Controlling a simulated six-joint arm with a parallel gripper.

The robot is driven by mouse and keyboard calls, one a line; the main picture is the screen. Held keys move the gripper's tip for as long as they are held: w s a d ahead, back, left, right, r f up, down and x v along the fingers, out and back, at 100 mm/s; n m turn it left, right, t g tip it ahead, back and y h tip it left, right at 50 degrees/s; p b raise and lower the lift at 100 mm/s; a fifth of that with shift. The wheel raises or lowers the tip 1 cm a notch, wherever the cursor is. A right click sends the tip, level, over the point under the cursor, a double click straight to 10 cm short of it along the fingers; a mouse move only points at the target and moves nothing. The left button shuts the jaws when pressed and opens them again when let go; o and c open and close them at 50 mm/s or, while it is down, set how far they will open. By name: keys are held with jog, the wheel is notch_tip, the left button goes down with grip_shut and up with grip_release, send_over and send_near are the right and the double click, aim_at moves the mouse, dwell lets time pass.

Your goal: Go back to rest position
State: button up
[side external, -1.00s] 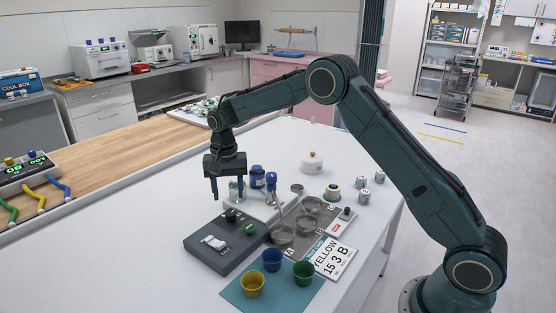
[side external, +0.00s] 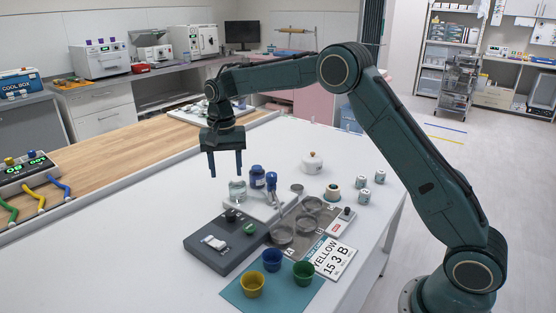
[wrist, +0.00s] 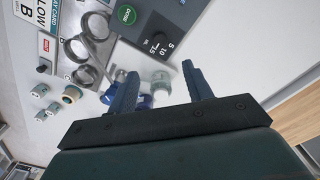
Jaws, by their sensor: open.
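My gripper (side external: 225,172) hangs fingers down above the white table (side external: 130,225), with its two fingers apart and nothing between them. The fingers are clear of the table and the objects.
A grey dosing box (side external: 225,245), a board with metal rings (side external: 290,238), a yellow cup (side external: 253,284), a blue cup (side external: 272,260) and a green cup (side external: 303,273) stand in front. The table's left part is bare.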

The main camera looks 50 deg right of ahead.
jog(key=s+r+n+t, duration=0.3)
jog(key=s+r+n, duration=0.1)
jog(key=s+r, duration=1.3)
jog(key=s+f+n+t, duration=0.1)
jog(key=s+f+n, duration=0.1)
jog(key=s, duration=0.9)
jog(key=s+f+n+t, duration=0.1)
jog(key=s+f+n, duration=0.2)
jog(key=s, duration=0.8)
jog(key=shift+a+f+t, duration=0.3)
jog(key=shift+a+f, duration=0.05)
jog(key=shift+f, duration=0.1)
